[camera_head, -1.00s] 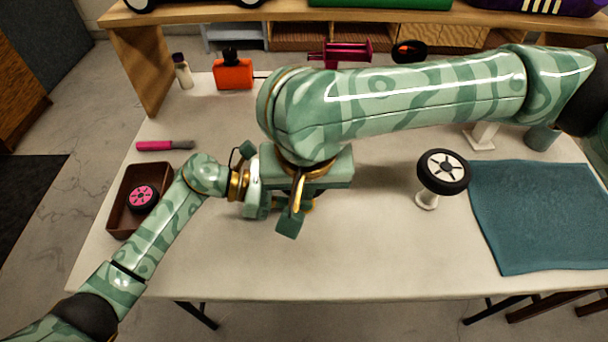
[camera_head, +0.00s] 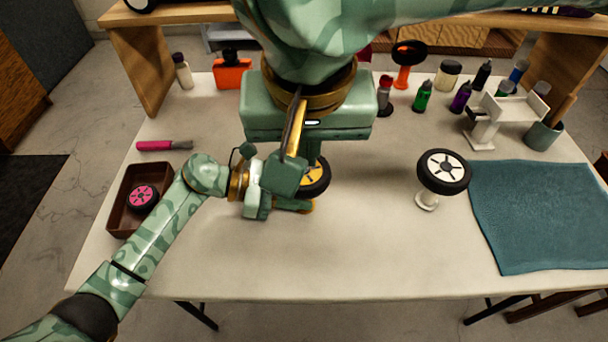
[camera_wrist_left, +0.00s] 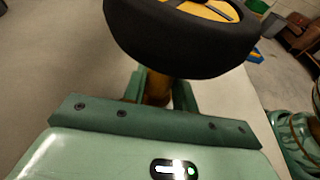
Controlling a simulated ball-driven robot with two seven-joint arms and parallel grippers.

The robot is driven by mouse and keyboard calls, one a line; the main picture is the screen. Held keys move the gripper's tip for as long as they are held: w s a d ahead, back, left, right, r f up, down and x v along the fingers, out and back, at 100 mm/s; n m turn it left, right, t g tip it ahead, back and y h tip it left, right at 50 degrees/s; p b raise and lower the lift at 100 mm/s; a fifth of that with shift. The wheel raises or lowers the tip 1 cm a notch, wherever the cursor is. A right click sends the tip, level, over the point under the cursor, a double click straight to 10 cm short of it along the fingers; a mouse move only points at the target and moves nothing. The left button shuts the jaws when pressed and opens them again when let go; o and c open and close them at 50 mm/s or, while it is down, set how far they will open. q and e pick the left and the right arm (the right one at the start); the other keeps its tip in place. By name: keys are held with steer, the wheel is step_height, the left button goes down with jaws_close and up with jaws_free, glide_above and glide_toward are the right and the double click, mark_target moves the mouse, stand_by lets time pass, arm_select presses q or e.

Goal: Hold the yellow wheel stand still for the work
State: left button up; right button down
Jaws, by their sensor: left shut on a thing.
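The yellow wheel (camera_head: 316,176), a black tyre with a yellow hub, is partly hidden behind my right gripper in the head view. In the left wrist view the wheel (camera_wrist_left: 185,35) fills the top, above its yellow-brown stand (camera_wrist_left: 157,92). My left gripper (camera_wrist_left: 161,92) is shut on the stand's stem, with a green finger on each side, just below the tyre. In the head view my left gripper (camera_head: 288,203) reaches in from the left. My right gripper (camera_head: 290,172) hangs over the wheel from above; one green finger shows, and its jaw opening is hidden.
A white wheel (camera_head: 443,170) on a white stand is at the right, beside a teal towel (camera_head: 540,225). A brown tray (camera_head: 125,205) with a pink wheel is at the left. Several bottles stand at the back right. The front table is clear.

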arm_select(q)
steer(key=o, duration=1)
steer(key=v, duration=1.2)
